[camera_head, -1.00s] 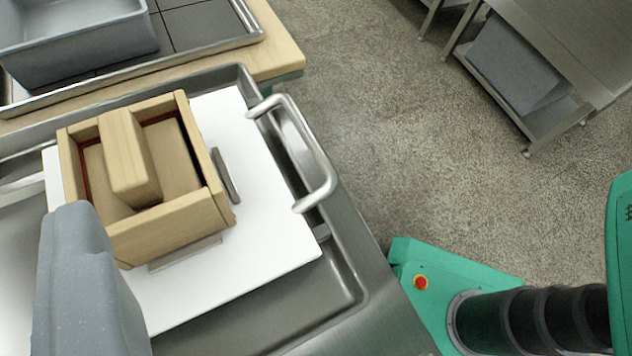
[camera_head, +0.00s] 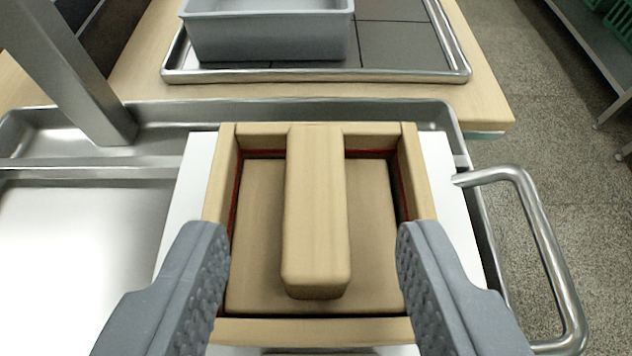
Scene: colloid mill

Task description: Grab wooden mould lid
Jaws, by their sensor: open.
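The wooden mould lid (camera_head: 260,235) is a flat light-brown board with a thick raised handle bar (camera_head: 316,215) along its middle. It sits inside a wooden mould frame (camera_head: 228,170), with a thin red line along the inner wall. My gripper (camera_head: 315,250) is open and empty. Its two grey textured fingers stand left and right of the handle, apart from it, over or near the frame's side walls. The fingers hide parts of the frame's sides. Their exact height above the lid is hard to tell.
The mould stands on a white board (camera_head: 190,185) in a steel tray with a bent metal handle (camera_head: 535,225) at right. Behind it, a grey bin (camera_head: 270,35) sits on a rimmed tray on a wooden table. A steel post (camera_head: 75,75) rises at left.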

